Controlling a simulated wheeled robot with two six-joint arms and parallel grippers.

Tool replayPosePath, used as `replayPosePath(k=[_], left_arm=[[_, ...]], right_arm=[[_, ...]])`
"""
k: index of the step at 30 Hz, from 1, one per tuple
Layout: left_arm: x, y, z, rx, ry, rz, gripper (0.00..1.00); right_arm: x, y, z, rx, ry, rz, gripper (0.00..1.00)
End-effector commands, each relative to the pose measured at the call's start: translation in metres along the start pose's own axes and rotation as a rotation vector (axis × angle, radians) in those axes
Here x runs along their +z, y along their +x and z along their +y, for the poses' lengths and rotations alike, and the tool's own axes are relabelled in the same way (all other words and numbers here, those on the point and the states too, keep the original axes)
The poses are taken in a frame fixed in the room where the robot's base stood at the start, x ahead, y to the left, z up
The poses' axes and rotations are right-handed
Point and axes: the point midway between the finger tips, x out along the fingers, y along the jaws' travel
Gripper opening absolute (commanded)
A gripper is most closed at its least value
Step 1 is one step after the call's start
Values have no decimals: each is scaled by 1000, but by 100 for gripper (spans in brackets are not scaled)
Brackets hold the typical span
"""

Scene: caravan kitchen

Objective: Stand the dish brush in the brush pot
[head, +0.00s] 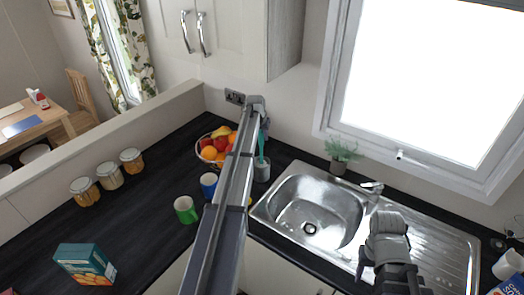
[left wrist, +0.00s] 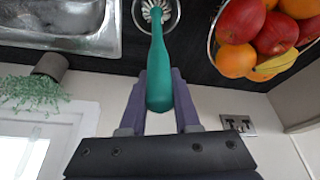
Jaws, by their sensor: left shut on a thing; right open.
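The dish brush has a teal handle (head: 262,142) and white bristles; in the left wrist view its handle (left wrist: 158,75) is between the fingers of my left gripper (left wrist: 160,92). My left gripper (head: 258,108) is shut on the handle's upper end, brush head down. The grey brush pot (head: 262,173) stands on the counter below. In the left wrist view the bristles lie inside the pot's round rim (left wrist: 177,14). How deep the head sits is hidden. My right gripper (head: 384,250) is open and empty over the sink's right side.
A fruit bowl (head: 199,152) stands left of the pot, with a blue mug (head: 208,184) and green mug (head: 185,210) nearer. The steel sink (head: 318,205) and a potted plant (head: 341,152) are on the right.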

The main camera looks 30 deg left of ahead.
Motion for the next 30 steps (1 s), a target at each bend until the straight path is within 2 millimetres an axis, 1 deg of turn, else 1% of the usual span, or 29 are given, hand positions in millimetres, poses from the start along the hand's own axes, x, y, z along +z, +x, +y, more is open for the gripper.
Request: replayPosePath(k=[4,7,15,17,26,30], left_arm=[[0,1,0,0,0,0,0],[3,6,0,0,0,0,0],[16,38,0,0,0,0,0],[18,43,0,0,0,0,0],[17,41,0,0,0,0,0],[19,46,0,0,0,0,0]], right_arm=[[0,1,0,0,0,0,50],[0,6,-1,0,1,0,50],[-3,41,-4,0,1,1,50],[-3,46,-4,0,0,1,50],[-3,45,-4,1,0,1,50],[-3,49,-4,1,-1,1,50]])
